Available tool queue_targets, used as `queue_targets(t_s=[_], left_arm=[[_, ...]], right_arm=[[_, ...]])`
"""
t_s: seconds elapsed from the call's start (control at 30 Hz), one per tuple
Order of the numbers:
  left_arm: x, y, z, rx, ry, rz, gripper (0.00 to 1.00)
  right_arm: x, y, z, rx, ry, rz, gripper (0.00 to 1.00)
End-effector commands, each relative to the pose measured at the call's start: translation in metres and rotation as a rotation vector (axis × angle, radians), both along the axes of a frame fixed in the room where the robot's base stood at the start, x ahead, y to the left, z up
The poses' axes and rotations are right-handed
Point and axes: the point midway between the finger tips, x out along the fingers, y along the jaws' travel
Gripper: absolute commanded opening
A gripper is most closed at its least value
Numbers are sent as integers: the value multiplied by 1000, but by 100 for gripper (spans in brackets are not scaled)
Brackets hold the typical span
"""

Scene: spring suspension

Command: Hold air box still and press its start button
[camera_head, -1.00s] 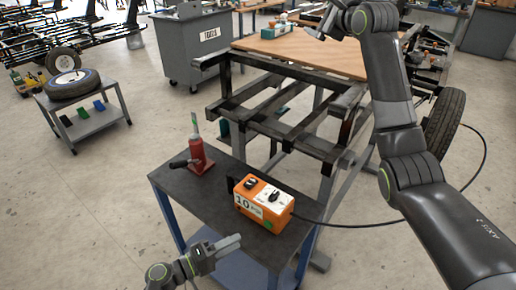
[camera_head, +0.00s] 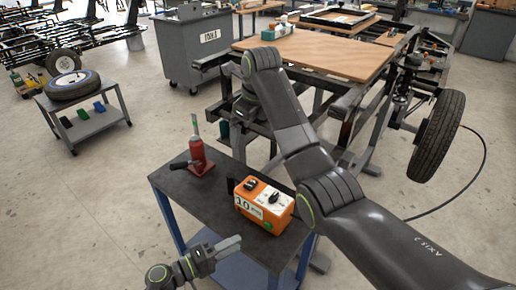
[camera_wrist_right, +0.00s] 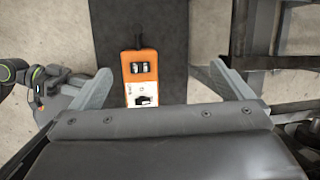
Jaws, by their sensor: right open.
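The orange air box (camera_head: 262,207) with a white label reading "10" stands on a dark-topped cart. A small green spot, perhaps the start button, shows low on its front side. In the right wrist view the air box (camera_wrist_right: 141,80) lies between and beyond the fingers, showing dark controls and a white panel. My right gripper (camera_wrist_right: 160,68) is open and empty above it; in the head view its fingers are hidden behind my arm. My left gripper (camera_head: 228,246) is beside the cart's front edge, apart from the box. Its finger opening is unclear.
A red bottle jack (camera_head: 199,158) stands on the cart top (camera_head: 183,190), left of the box. A dark metal frame (camera_head: 345,128) with a wheel (camera_head: 437,136) stands behind and right. A black hose (camera_head: 455,205) curves across the floor on the right.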

Motion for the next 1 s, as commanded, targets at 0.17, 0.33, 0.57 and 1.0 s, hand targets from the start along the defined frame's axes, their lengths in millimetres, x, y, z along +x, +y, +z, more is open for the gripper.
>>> queue_targets(t_s=[0.17,0.33,0.57,1.0], left_arm=[[0,0,0,0,0,0,36],[0,0,0,0,0,0,36],[0,0,0,0,0,0,36],[0,0,0,0,0,0,36]], right_arm=[[-32,-17,-49,-112,211,-53,100],[-45,-23,-67,-157,287,-73,100],[-47,-24,-97,-159,297,-75,100],[-47,-24,-184,-159,294,-74,100]])
